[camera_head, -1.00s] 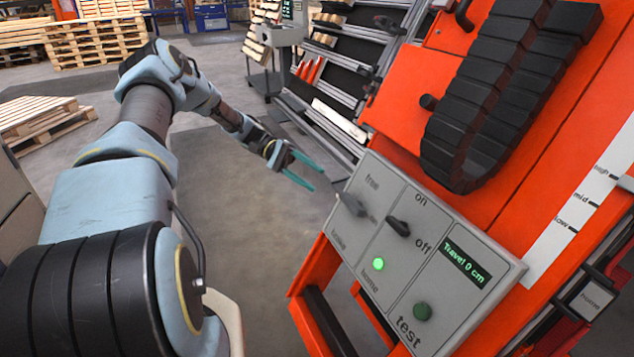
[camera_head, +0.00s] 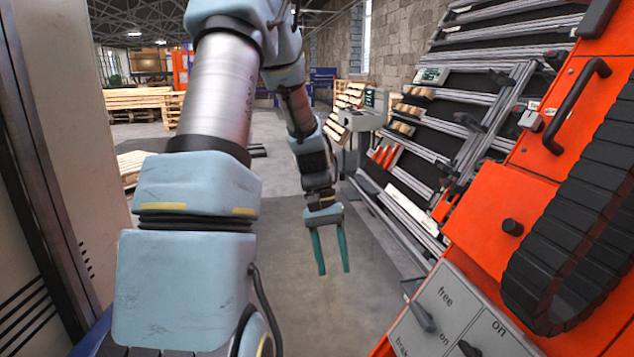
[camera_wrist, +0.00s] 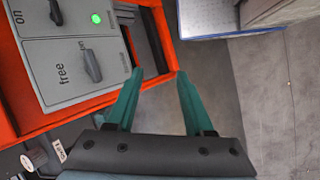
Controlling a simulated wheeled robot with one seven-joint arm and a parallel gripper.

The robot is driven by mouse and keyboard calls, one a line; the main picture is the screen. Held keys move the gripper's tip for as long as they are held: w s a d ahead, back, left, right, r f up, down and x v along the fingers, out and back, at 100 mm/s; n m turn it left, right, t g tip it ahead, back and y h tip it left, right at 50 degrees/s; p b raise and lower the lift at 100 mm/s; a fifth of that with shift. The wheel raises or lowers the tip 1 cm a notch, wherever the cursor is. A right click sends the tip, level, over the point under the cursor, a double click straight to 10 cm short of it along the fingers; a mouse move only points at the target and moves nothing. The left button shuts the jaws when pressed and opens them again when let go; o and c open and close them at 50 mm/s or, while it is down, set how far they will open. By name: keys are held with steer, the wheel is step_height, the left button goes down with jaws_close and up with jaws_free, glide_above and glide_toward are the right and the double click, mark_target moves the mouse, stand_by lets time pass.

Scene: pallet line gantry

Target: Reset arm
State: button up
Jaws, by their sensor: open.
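My gripper (camera_head: 331,252) hangs in the middle of the head view with its two teal fingers pointing down, apart and empty, over the grey floor. It stands to the left of the orange machine and touches nothing that I can see. In the wrist view, my gripper (camera_wrist: 158,82) also shows open, with nothing between the fingers. The grey control panel (camera_head: 448,318) is partly cut off at the bottom of the head view. In the wrist view, the control panel (camera_wrist: 98,65) shows a lit green lamp (camera_wrist: 96,18) and a knob by "free".
The orange machine (camera_head: 470,215) with a black cable chain (camera_head: 570,240) fills the right side. A sloped rack of rails (camera_head: 440,140) stands behind it. A tall pale cabinet (camera_head: 75,120) is at the left. Pallets (camera_head: 140,105) lie far back. Bare floor (camera_head: 300,310) lies below my gripper.

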steer(key=s+a+r+n+t+y+p, duration=0.1)
steer(key=s+a+r+t+y+p, duration=0.1)
steer(key=s+a+r+t, duration=0.3)
steer(key=s+a+r+p, duration=0.1)
steer(key=s+a+r, duration=0.1)
steer(key=a+r, duration=0.2)
steer(key=shift+s+a+r+n+t, duration=0.3)
steer(key=shift+a+t, duration=0.1)
steer(key=shift+a, duration=0.25)
